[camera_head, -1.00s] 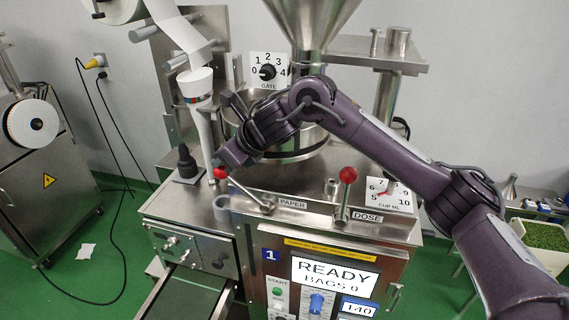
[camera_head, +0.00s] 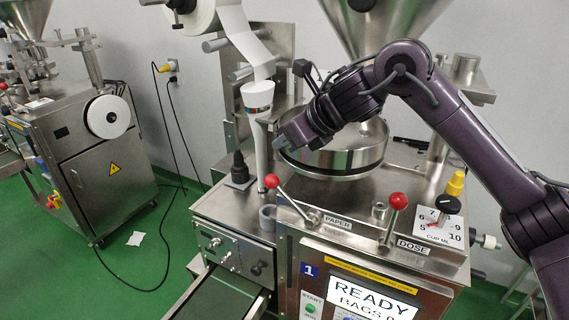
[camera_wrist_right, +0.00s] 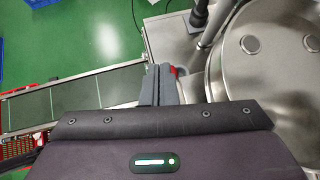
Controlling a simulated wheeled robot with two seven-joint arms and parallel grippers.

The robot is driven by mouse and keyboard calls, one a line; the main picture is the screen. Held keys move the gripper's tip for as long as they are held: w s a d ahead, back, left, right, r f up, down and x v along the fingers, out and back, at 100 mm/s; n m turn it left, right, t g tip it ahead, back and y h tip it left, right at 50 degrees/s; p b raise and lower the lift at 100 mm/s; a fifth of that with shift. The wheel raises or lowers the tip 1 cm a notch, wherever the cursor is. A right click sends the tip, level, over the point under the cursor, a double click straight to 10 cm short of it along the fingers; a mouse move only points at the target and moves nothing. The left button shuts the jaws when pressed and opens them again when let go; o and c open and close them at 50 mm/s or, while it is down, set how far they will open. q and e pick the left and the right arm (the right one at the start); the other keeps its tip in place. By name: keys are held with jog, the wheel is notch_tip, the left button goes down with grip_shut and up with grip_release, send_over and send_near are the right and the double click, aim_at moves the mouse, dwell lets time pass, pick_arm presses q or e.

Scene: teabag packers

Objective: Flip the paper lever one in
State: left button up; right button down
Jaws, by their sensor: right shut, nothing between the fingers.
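The paper lever, with a red knob (camera_head: 271,181), leans to the left above the PAPER label (camera_head: 338,222) on the packing machine's top. Its rod runs down right to a pivot near the label. My right gripper (camera_head: 282,143) is shut and empty, above and slightly right of the knob in the head view, with a gap between them there. In the right wrist view the shut fingers (camera_wrist_right: 158,72) have a bit of the red knob (camera_wrist_right: 178,71) showing just to their right. My left gripper is not in view.
The dose lever (camera_head: 397,201) stands nearly upright to the right. A round steel bowl (camera_head: 335,155) sits behind under the hopper (camera_head: 385,25). A white paper tube (camera_head: 258,95) and a black-handled tool (camera_head: 239,168) stand left. The display (camera_head: 372,295) reads READY.

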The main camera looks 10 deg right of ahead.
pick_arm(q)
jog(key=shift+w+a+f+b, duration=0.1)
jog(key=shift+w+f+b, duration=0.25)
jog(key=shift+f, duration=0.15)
pick_arm(e)
jog(key=r, duration=0.3)
jog(key=shift+s+r, duration=0.35)
jog(key=shift+r, duration=0.05)
jog(key=shift+w+a, duration=0.1)
